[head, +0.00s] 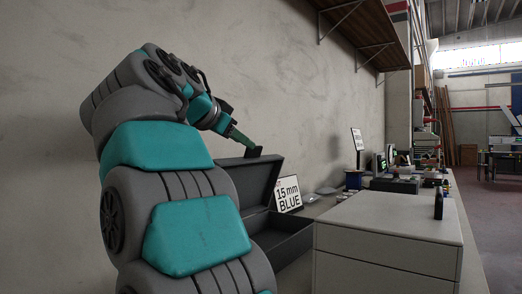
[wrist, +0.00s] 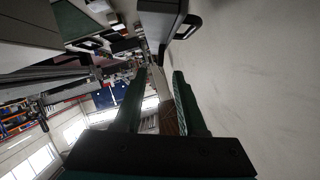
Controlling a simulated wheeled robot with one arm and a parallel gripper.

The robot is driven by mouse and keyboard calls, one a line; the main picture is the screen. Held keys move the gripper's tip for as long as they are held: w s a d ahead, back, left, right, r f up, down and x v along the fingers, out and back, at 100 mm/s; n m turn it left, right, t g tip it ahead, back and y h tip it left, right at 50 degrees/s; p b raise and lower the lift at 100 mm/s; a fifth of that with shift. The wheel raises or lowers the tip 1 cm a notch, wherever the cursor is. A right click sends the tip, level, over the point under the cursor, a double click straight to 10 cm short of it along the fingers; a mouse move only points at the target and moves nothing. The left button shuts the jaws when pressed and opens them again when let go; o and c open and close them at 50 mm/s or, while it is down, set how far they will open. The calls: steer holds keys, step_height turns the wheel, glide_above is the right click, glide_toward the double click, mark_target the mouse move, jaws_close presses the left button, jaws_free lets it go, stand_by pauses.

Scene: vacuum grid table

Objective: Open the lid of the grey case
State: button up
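The dark grey case (head: 285,240) sits beside the wall in the head view, its near part hidden by my arm. Its lid (head: 258,178) stands raised, roughly upright, at the back of the case. My gripper (head: 243,140) is just above the lid's top edge, by a small dark part there; I cannot tell whether they touch. In the wrist view my gripper (wrist: 158,75) has its two green fingers apart with nothing between them. A dark grey edge, perhaps of the case, shows beyond the fingertips.
A sign reading "15 mm BLUE" (head: 289,195) stands right of the lid. A white cabinet (head: 390,220) with a dark bottle (head: 438,203) on top is at the right. A wooden shelf (head: 360,25) hangs on the wall above. The wall lies close behind the case.

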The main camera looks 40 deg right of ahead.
steer(key=shift+p+x, duration=0.4)
steer(key=shift+x, duration=3.2)
steer(key=shift+w, duration=0.1)
steer(key=shift+c, duration=0.2)
jaws_close()
